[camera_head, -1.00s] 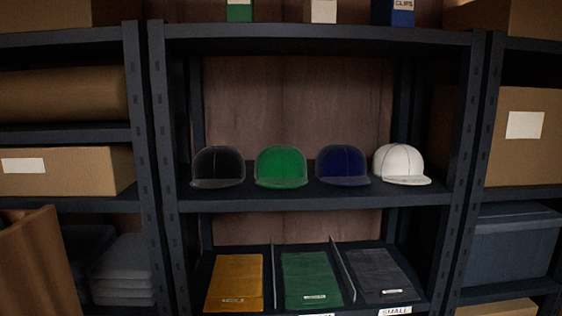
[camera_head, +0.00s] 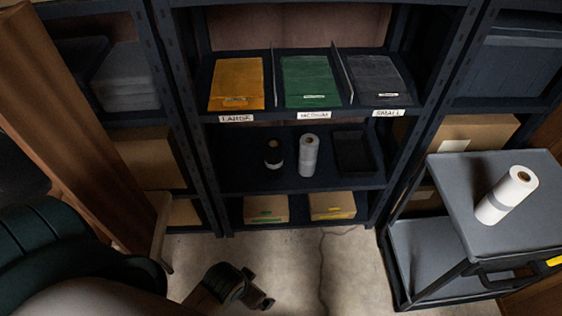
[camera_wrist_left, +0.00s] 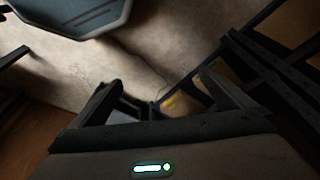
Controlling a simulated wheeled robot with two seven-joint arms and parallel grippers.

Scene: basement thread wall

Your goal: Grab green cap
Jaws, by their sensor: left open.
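No green cap shows in either current view, since the head camera is tilted down below the shelf of caps. My left gripper (camera_wrist_left: 160,82) shows in the left wrist view with its two dark fingers spread apart. Nothing is between the fingers, and bare concrete floor and dark frames lie beyond them. My right gripper is not in view.
The shelf unit holds yellow, green and dark grey folded packs (camera_head: 310,82), rolls (camera_head: 309,155) and boxes (camera_head: 266,209). A grey cart (camera_head: 450,200) with a white roll (camera_head: 506,195) stands right. A brown board (camera_head: 70,120) leans left. Concrete floor (camera_head: 345,270) is open in front.

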